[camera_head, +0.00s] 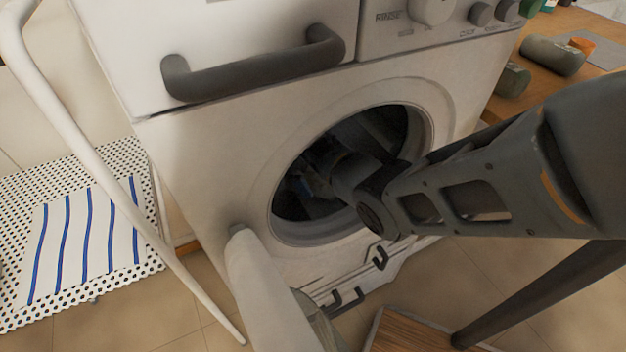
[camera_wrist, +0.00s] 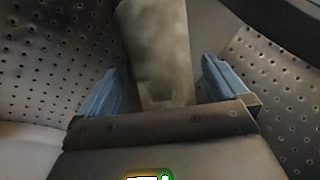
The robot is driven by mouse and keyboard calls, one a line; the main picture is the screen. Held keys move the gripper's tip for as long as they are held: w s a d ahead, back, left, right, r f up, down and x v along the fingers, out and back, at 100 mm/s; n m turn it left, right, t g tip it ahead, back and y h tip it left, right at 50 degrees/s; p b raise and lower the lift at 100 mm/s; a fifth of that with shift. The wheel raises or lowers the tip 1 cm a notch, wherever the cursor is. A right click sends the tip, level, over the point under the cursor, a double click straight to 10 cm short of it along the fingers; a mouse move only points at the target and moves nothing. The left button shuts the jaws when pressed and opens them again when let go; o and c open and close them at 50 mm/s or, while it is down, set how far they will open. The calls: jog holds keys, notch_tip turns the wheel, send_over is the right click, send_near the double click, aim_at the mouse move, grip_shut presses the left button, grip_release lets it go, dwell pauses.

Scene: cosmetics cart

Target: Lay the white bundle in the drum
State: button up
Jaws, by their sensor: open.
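The washing machine drum (camera_head: 370,130) is open at its round front port, dark inside. My arm reaches through the port, and my gripper (camera_head: 308,182) is inside, mostly in shadow. In the wrist view my gripper (camera_wrist: 160,88) is open, with its blue fingers apart, and the perforated drum wall (camera_wrist: 55,65) lies around it. A pale beige-grey shape (camera_wrist: 155,45) shows between and beyond the fingers. I cannot tell whether it is the white bundle or a rib of the drum, nor whether the fingers touch it. No white bundle is clearly recognisable in the head view.
The machine's round door (camera_head: 265,285) stands open below the port. A white cloth with blue stripes (camera_head: 85,240) lies on a perforated white rack (camera_head: 30,310) at left. A wooden counter (camera_head: 575,20) with grey-green rolled items (camera_head: 552,55) is at upper right.

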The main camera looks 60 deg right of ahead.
jog(key=p+v, duration=0.1)
jog(key=v, duration=0.9)
jog(key=shift+w+r+p, duration=0.1)
jog(key=shift+r+p, duration=0.05)
jog(key=shift+p, duration=0.25)
